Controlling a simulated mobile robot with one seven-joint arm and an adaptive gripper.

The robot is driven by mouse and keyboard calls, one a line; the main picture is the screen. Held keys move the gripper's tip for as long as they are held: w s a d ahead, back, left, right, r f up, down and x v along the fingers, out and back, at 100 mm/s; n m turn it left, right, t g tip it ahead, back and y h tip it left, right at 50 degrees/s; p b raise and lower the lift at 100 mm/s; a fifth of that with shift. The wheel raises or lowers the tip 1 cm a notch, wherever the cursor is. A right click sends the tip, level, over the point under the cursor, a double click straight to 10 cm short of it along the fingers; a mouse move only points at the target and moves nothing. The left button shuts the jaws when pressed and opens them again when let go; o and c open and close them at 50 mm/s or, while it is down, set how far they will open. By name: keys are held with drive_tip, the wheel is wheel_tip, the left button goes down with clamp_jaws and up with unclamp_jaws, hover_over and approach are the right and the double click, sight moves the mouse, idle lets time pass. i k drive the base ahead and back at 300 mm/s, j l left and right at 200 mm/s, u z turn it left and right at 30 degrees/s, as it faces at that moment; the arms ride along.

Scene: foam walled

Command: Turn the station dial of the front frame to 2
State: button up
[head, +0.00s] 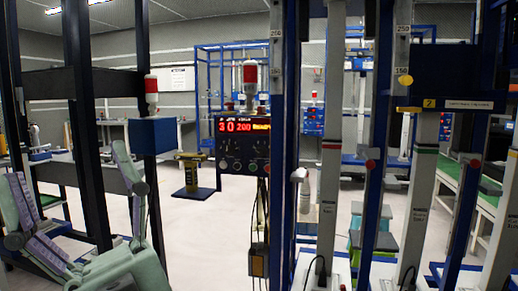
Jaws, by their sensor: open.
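A dark control box (243,145) hangs on a post left of centre in the head view. It has a lit red display reading 30 and 200, with a small yellow word beside them. A row of small round knobs or buttons (238,165) sits on its lower face. They are too small to tell which is the station dial or where it points. The front frame's dark blue upright (286,150) stands right beside the box. Pale green and purple links (130,190), which look like my arm, show at the left, away from the box. My gripper is not seen.
Black posts (86,130) stand at the left by the pale links. Grey and blue columns (420,200) crowd the right. A small box (258,260) with cables hangs under the control box. A yellow stand (190,172) is farther back. Open floor (205,230) lies between links and box.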

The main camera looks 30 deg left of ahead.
sight(229, 150)
drive_tip(key=i+j+u, duration=0.6)
drive_tip(key=i, duration=0.3)
drive_tip(key=l, duration=0.1)
